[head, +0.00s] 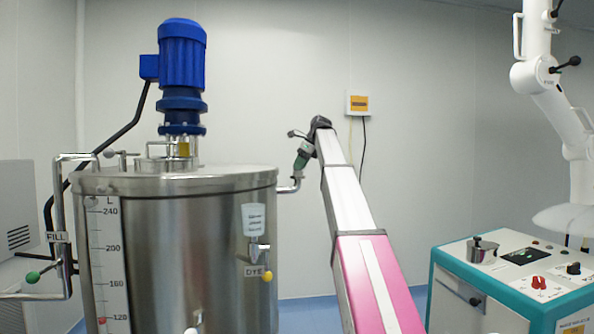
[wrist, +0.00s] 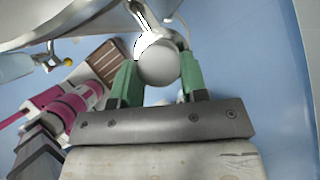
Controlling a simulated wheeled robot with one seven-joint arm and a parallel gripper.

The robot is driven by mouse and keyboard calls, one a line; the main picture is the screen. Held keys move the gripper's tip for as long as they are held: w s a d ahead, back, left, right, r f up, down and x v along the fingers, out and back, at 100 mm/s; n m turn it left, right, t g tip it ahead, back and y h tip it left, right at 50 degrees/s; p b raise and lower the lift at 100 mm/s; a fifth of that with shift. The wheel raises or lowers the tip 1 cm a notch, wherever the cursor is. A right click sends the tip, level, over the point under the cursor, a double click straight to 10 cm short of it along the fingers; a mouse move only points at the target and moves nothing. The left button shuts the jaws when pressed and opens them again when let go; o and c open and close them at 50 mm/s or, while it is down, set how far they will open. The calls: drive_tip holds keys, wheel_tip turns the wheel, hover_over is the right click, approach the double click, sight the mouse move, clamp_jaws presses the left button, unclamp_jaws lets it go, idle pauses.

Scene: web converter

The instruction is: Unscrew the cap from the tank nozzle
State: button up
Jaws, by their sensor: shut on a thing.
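The steel tank (head: 225,215) stands at the left in the head view. Its nozzle (head: 289,189) is a thin bent pipe leaving the upper right side and turning up. My gripper (head: 302,160) is at the top end of this pipe, coming down from the upper right, and hides the cap in the head view. In the wrist view the round grey cap (wrist: 157,66) sits between the two green fingers of my gripper (wrist: 158,80), which are shut on it. The nozzle (wrist: 157,38) shows right behind the cap. I cannot tell whether the cap still touches the pipe.
A blue motor (head: 182,65) stands on the tank lid. The tank also bears a yellow-knobbed DYE valve (head: 259,254) and a FILL pipe (head: 58,195). A teal-edged console (head: 510,262) with a steel pot (head: 482,250) is at the right. A box (head: 358,103) hangs on the wall.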

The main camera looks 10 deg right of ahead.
drive_tip(key=shift+w+d+n+g, duration=0.1)
drive_tip(key=shift+w+n+g, duration=0.25)
drive_tip(key=shift+n, duration=0.45)
drive_tip(key=shift+s+n+g+y, duration=0.1)
drive_tip(key=shift+n+g+y, duration=0.35)
drive_tip(key=shift+n, duration=0.75)
drive_tip(key=o, duration=1)
drive_tip(key=shift+s, duration=0.1)
drive_tip(key=shift+m+t+h, duration=0.25)
drive_tip(key=shift+m+t, duration=0.15)
drive_tip(key=shift+m, duration=0.6)
drive_tip(key=shift+s, duration=0.1)
